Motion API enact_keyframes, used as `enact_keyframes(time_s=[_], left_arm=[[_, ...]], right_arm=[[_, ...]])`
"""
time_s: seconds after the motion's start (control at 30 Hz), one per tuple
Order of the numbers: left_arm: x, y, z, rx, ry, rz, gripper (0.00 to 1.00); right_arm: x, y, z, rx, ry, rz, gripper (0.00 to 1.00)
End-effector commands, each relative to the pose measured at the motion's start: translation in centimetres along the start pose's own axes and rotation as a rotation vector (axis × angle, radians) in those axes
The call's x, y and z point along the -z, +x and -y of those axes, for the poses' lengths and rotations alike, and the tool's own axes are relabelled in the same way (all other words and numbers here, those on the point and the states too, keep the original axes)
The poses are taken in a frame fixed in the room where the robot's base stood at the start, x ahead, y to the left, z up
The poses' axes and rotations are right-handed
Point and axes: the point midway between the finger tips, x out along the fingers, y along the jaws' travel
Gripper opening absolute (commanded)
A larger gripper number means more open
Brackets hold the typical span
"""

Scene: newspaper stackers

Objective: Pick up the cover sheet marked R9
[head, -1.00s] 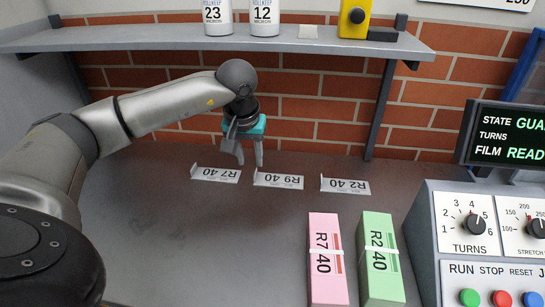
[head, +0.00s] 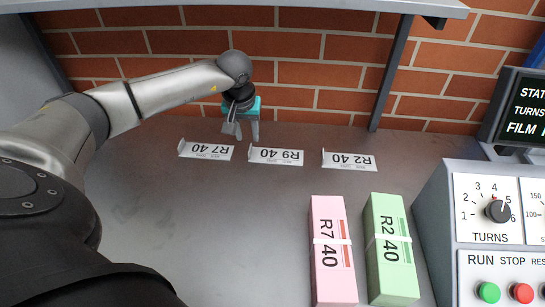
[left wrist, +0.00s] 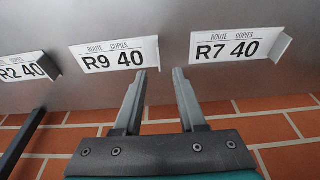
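The R9 cover sheet (head: 276,156) is a small white card with a bent-up tab at one end. It lies on the grey bench between the R7 sheet (head: 206,150) and the R2 sheet (head: 349,160). The R9 sheet also shows in the left wrist view (left wrist: 112,60), left of the fingertips. My left gripper (head: 242,137) is open and empty behind the row, near the gap between R7 and R9. In the left wrist view its fingers (left wrist: 159,75) stand apart, the left one close to R9's tabbed end. My right gripper is not in view.
A pink R7 bundle (head: 332,262) and a green R2 bundle (head: 391,258) lie at front right, beside the control panel (head: 488,235). A brick wall (head: 330,75) and a shelf bracket (head: 392,75) stand behind. The bench left of the bundles is clear.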

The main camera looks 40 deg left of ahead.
Motion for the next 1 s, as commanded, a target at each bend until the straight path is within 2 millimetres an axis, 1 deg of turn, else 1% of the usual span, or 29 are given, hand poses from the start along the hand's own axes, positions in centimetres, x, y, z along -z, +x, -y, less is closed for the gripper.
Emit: enact_keyframes(time_s=[0.17,0.3,0.4,0.5,0.73,1.0], left_arm=[[-0.3,1.4,0.0,0.001,0.0,0.002,0.4],[-0.7,3.7,-0.2,0.0,0.0,0.003,0.4],[-0.6,4.9,-0.2,-0.001,-0.002,0.0,0.4],[-0.5,5.4,-0.2,-0.002,0.0,-0.001,0.4],[-0.5,5.4,-0.1,-0.001,0.001,-0.001,0.4],[-0.5,5.4,-0.1,-0.001,0.0,-0.001,0.1]], right_arm=[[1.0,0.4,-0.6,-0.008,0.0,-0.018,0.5],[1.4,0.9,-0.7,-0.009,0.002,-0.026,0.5],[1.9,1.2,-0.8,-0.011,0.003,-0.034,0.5],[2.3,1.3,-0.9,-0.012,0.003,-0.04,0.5],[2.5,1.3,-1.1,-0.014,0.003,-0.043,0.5],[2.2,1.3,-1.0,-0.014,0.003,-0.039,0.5]])
